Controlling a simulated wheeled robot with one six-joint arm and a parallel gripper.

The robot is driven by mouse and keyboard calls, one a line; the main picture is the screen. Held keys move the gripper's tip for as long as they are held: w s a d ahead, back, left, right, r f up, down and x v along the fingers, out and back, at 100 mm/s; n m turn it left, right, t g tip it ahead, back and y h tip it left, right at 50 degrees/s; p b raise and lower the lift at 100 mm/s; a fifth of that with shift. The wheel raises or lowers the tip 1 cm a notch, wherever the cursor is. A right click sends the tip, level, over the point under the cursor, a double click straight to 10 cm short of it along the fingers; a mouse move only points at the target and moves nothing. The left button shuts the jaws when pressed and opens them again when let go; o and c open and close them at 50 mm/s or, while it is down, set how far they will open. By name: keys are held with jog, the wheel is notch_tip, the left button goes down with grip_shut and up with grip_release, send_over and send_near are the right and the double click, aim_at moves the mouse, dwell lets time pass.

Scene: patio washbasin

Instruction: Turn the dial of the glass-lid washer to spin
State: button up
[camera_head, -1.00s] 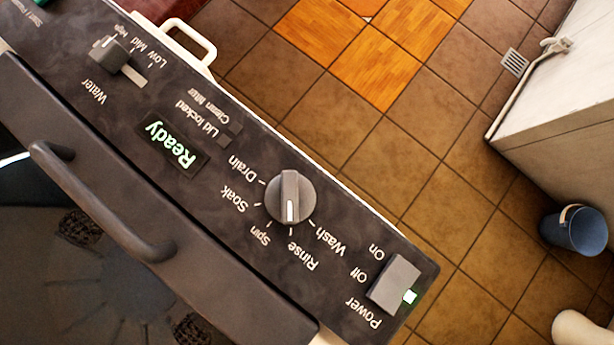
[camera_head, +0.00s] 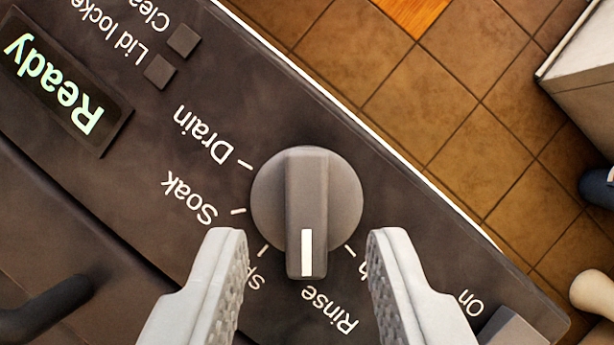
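The washer's dial (camera_head: 306,205) is a round grey knob with a raised bar across it. The bar's white mark points down in the picture, at the Rinse label (camera_head: 329,309). The Spin label (camera_head: 256,274) is just left of the mark, partly hidden by my gripper's left finger. Soak and Drain are further round on the left; the Wash label on the right is mostly hidden by the right finger. My gripper (camera_head: 307,265) is open, its fingers on either side of the lower end of the dial's bar, with a gap on each side.
The dark control panel (camera_head: 120,205) carries a lit "Ready" display (camera_head: 58,85) and two small square lights at upper left. The power switch (camera_head: 512,328) is at lower right. A dark lid handle (camera_head: 45,308) is at lower left. Tiled floor lies beyond the panel.

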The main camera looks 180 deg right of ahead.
jog(key=shift+x, duration=1.05)
grip_shut()
jog(key=shift+m, duration=0.4)
jog(key=m+h, duration=0.1)
jog(key=m, duration=0.2)
jog(key=shift+a+m+h, duration=0.25)
jog(key=shift+m+h, duration=0.05)
jog(key=shift+h, duration=0.1)
jog(key=shift+w+a+m+g+h, duration=0.1)
jog(key=shift+m+g+h, duration=0.4)
jog(key=shift+m, duration=1.2)
